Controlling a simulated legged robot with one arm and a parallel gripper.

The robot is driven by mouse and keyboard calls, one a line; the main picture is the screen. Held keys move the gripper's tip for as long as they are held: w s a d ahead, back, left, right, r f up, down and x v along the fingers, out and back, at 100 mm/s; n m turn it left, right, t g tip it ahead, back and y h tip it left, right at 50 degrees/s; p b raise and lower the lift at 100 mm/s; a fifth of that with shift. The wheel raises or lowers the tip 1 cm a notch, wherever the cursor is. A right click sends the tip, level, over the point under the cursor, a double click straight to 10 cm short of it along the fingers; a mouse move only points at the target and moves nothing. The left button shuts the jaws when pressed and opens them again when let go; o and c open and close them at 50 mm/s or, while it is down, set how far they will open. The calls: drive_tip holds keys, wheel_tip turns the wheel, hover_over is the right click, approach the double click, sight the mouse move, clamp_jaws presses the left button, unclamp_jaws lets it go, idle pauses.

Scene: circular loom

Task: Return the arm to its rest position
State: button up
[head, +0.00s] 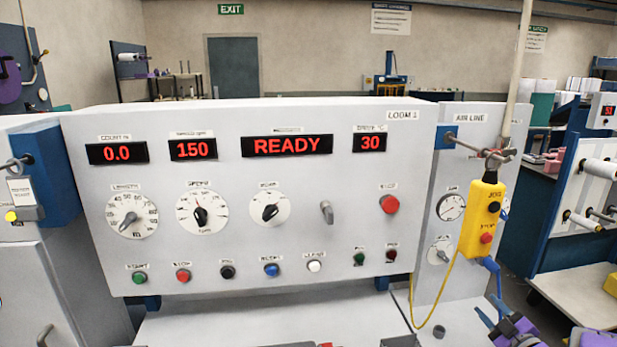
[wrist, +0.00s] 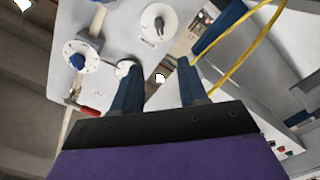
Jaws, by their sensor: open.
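My gripper (head: 490,318) shows at the bottom right of the head view, with purple and black parts and blue fingers, in front of the air line panel's lower part. In the wrist view my gripper (wrist: 156,64) has its two blue fingers apart, with nothing held between them. The rest of my arm is mostly out of view.
The loom control panel (head: 330,225) reads READY. A yellow pendant (head: 483,218) hangs by the air line panel (head: 462,121), close above my gripper. Its yellow cable (wrist: 243,62) runs near the right finger. A blue-knobbed dial (wrist: 78,62) and red-handled valve (wrist: 90,112) lie left.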

drive_tip(key=s+a+r+m+g+h, duration=0.2)
drive_tip(key=a+r+m+g+h, duration=0.25)
drive_tip(key=g+h, duration=0.25)
drive_tip(key=s+a+m+g+y, duration=0.2)
drive_tip(key=s+a+g, duration=0.4)
drive_tip(key=s+a, duration=0.9)
drive_tip(key=s+a+m+g+y, duration=0.3)
drive_tip(key=s+a+g, duration=0.3)
drive_tip(key=s+a, duration=1)
drive_tip(key=s, duration=0.6)
drive_tip(key=shift+a+f, duration=0.2)
